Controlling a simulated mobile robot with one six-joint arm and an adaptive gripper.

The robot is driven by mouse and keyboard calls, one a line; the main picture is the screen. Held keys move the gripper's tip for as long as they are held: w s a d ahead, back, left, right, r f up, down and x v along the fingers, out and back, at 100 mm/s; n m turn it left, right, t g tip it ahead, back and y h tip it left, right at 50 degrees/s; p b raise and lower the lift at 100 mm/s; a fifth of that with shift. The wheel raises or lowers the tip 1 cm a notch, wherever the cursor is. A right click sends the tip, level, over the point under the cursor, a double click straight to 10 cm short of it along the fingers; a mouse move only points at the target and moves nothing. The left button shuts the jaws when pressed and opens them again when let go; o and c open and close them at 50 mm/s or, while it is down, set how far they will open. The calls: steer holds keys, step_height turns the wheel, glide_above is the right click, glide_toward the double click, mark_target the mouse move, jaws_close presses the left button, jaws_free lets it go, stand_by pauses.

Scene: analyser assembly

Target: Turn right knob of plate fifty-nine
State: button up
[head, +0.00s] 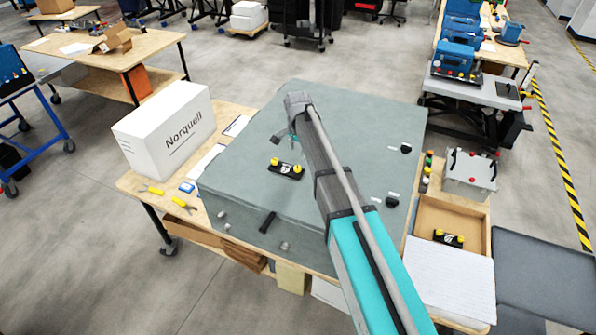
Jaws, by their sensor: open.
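A black plate with two yellow knobs (287,169) lies on the top of a large grey-green housing (240,190). Its right knob (298,170) and left knob (275,161) both show. A second black plate with yellow knobs (448,238) lies in a wooden tray at the right. Any number on either plate is too small to read, so I cannot tell which is fifty-nine. My gripper (286,140) is open above the housing, a little beyond the first plate in the picture and apart from it. My arm partly covers the housing.
A white Norquell box (166,128) stands left of the housing. Yellow-handled tools (184,204) lie on the table's left. Small black parts (405,148) sit on the housing's right side. The wooden tray (424,208) and a grey box (469,178) stand at the right.

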mark_target(298, 167)
steer(key=shift+f+b, duration=3.7)
steer(key=shift+f, duration=0.3)
steer(key=shift+c, duration=0.3)
jaws_close()
